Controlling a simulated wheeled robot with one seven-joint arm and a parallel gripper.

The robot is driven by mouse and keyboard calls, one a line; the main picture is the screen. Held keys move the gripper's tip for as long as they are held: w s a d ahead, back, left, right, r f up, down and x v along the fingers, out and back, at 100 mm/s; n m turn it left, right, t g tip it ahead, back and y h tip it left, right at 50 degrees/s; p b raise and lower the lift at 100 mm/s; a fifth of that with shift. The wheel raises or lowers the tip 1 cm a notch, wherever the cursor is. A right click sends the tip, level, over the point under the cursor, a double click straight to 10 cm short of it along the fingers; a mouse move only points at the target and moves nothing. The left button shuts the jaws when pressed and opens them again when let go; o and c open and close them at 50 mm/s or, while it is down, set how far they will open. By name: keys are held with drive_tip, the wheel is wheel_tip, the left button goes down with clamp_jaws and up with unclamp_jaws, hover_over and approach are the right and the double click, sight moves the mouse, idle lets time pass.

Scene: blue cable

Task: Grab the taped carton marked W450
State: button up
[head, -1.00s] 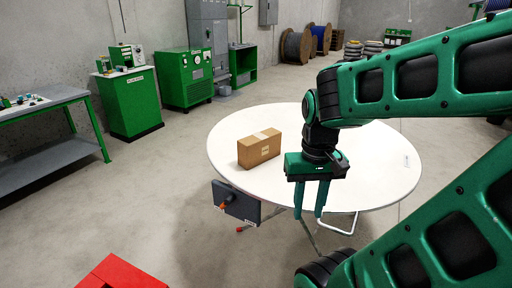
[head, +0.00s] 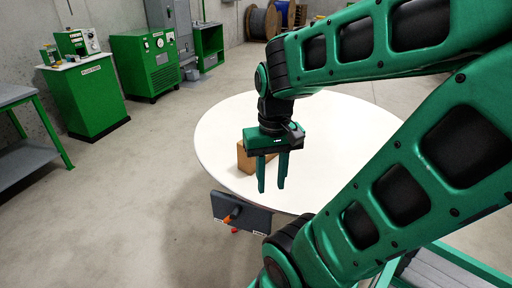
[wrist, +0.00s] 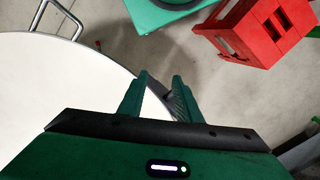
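The brown carton (head: 242,158) stands on the round white table (head: 222,130), near its left side in the head view. My gripper hides most of it, and no marking can be read now. My gripper (head: 271,188) points down with its two green fingers apart and nothing between them. It appears in front of the carton, on the near side, not touching it as far as I can tell. In the wrist view my gripper (wrist: 160,77) is over the table's edge, and the carton does not show.
A dark panel with an orange knob (head: 240,213) is at the table's near edge. A red crate-like object (wrist: 255,30) stands on the floor in the wrist view. Green cabinets (head: 145,65) line the wall at the left. Most of the tabletop is clear.

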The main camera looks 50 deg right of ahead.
drive_tip(key=shift+o, duration=0.4)
